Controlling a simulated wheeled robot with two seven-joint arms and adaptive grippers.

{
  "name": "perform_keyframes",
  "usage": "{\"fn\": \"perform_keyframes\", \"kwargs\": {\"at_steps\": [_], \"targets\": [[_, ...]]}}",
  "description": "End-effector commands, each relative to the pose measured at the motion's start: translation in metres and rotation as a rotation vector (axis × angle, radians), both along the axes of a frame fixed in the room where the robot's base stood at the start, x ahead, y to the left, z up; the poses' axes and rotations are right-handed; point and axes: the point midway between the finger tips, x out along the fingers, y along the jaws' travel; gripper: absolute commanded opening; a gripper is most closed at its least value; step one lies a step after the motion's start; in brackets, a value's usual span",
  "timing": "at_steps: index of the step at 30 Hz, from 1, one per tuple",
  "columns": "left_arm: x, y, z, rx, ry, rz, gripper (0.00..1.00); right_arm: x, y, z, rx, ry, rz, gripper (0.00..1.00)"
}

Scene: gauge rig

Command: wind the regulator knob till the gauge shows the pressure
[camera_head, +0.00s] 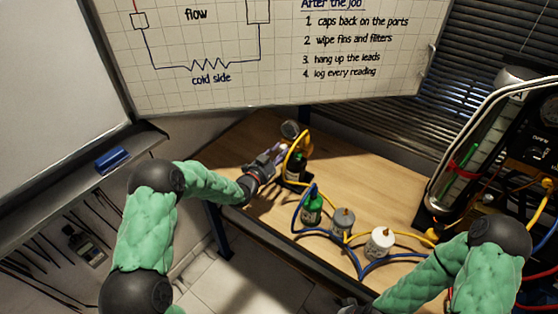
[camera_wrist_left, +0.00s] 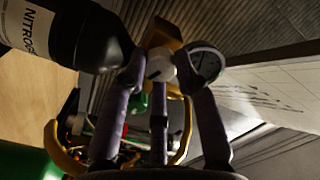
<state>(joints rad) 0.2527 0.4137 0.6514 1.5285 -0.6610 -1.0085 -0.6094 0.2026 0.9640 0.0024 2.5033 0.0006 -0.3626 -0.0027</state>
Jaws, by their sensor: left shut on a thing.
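My left gripper (camera_head: 278,152) reaches in from the left to the regulator on a small dark bottle near the table's far-left edge. In the left wrist view, its fingers (camera_wrist_left: 160,75) are closed around the pale regulator knob (camera_wrist_left: 160,65). The round gauge (camera_head: 290,129) sits just above the gripper; it also shows in the left wrist view (camera_wrist_left: 208,64) beside a finger, its reading too dark and small to make out. The black nitrogen bottle (camera_wrist_left: 75,38) lies across the upper left there. My right gripper (camera_head: 352,307) is barely visible at the bottom edge, its fingers unclear.
A green bottle (camera_head: 312,208), a grey canister (camera_head: 342,225) and a white canister (camera_head: 380,243) stand on the wooden table (camera_head: 385,180), with blue and yellow hoses around them. A black rig with a glass cylinder (camera_head: 465,160) stands right. The table's middle back is clear.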

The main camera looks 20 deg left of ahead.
Motion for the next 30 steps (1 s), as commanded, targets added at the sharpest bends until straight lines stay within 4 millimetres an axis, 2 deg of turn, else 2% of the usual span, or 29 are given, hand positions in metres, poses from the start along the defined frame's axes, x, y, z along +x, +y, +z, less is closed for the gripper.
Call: {"fn": "perform_keyframes", "kwargs": {"at_steps": [1,15,21,30], "targets": [[0.000,-0.001,-0.003,0.042,-0.022,-0.002,0.00,0.000,0.000,-0.015,0.000,0.000,0.000,0.00],[0.000,-0.001,-0.003,0.433,-0.149,-0.001,0.00,0.000,0.000,-0.085,0.000,0.000,0.000,0.00],[0.000,-0.002,-0.001,0.544,-0.184,0.000,0.00,0.000,0.000,-0.104,0.000,0.000,0.000,0.00],[0.000,-0.002,0.001,0.626,-0.209,-0.001,0.00,0.000,0.000,-0.116,0.000,0.000,0.000,0.00]]}}
